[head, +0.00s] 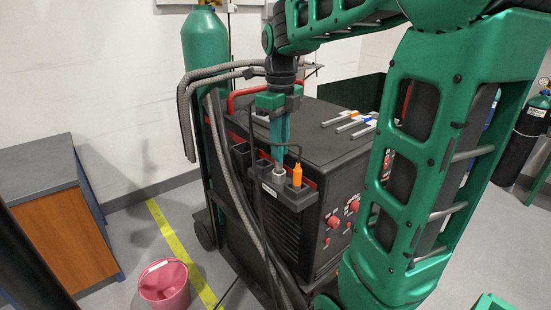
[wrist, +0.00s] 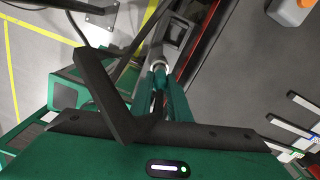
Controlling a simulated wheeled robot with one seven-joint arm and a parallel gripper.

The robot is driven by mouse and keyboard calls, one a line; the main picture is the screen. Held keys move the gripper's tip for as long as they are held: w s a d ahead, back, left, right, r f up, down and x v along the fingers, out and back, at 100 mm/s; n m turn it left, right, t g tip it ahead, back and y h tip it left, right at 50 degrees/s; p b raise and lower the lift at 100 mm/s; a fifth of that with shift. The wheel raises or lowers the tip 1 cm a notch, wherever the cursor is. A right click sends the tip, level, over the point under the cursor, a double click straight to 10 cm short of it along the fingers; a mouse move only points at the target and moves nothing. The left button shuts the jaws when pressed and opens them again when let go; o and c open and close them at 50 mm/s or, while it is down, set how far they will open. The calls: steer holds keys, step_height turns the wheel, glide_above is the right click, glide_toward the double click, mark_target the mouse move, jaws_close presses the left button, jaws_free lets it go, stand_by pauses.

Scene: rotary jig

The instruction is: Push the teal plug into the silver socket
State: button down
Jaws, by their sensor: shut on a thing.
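The teal plug (head: 278,154) is upright in the head view, just under my gripper (head: 280,136). Its lower end meets the top of the silver socket (head: 279,172), and I cannot tell how deep it sits. The socket stands in the dark holder on the side of the black machine. In the wrist view my gripper (wrist: 160,80) is closed just behind the pale ring of the socket (wrist: 158,63), and the fingers hide most of the plug. My gripper is shut on the plug.
An orange plug (head: 297,175) stands right beside the socket. A black cable loops close by. Grey hoses (head: 225,155) and a green cylinder (head: 206,55) are to the left. Several coloured-end tools (head: 350,122) lie on the machine top (head: 325,145). A pink bucket (head: 164,286) is on the floor.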

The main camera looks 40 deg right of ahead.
mark_target(279, 169)
steer(key=shift+f, duration=1.75)
steer(key=c, duration=1.7)
jaws_free()
steer(key=shift+f, duration=0.1)
steer(key=shift+o, duration=0.2)
step_height(279, 169, up, 12)
steer(key=shift+r, duration=0.15)
